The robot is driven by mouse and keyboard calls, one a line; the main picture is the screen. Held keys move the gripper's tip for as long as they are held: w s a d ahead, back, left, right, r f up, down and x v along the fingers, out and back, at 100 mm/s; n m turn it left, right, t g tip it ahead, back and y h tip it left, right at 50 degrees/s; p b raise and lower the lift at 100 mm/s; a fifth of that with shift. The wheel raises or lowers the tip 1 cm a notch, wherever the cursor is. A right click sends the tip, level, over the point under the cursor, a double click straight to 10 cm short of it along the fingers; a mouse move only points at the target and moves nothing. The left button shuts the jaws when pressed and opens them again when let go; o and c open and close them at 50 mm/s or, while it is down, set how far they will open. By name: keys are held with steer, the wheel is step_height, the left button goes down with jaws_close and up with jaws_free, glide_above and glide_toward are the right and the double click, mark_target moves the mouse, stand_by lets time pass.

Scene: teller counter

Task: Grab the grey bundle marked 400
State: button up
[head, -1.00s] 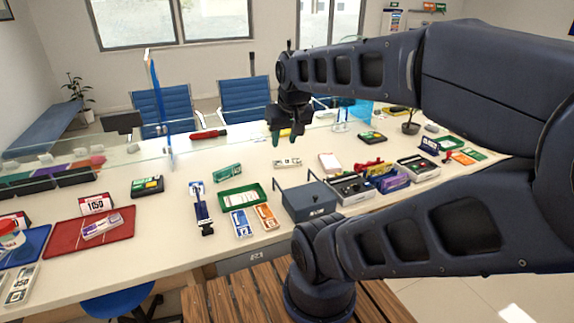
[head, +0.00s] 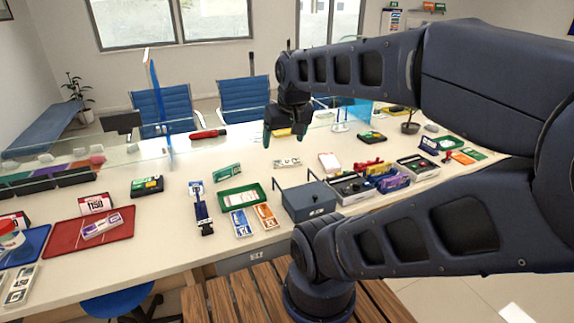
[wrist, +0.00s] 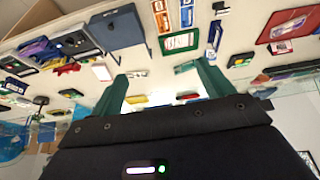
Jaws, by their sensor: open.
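A small pale grey bundle (head: 287,162) lies flat on the counter, past the green tray; its mark is too small to read. It also shows in the wrist view as a pale bundle (wrist: 137,73) between the fingers, nearer the left one. Other whitish-grey bundles (head: 20,286) lie at the counter's near left edge, marks unclear. My gripper (head: 281,134) has green fingers, is open and empty, and hangs above the counter near the first bundle. In the wrist view the fingers (wrist: 162,75) are wide apart with counter between them.
A green tray (head: 258,191), a blue-grey box (head: 308,203) and blue and orange bundles (head: 267,216) stand nearer. Card holders and dark boxes (head: 348,190) are to the right. A red tray (head: 63,241) is at left. A clear glass screen (head: 100,165) runs behind.

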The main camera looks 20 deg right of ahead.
steer(key=n+g+h, duration=0.4)
steer(key=n+g, duration=0.2)
steer(key=n, duration=1)
glide_above(282, 162)
steer(key=w+a, duration=0.1)
steer(key=a, duration=0.3)
step_height(282, 162, down, 32)
steer(key=r, duration=0.1)
steer(key=shift+t, duration=0.3)
steer(key=shift+x, duration=5.3)
steer(key=shift+s+a, duration=0.1)
steer(key=shift+a, duration=0.05)
steer(key=c, duration=1.1)
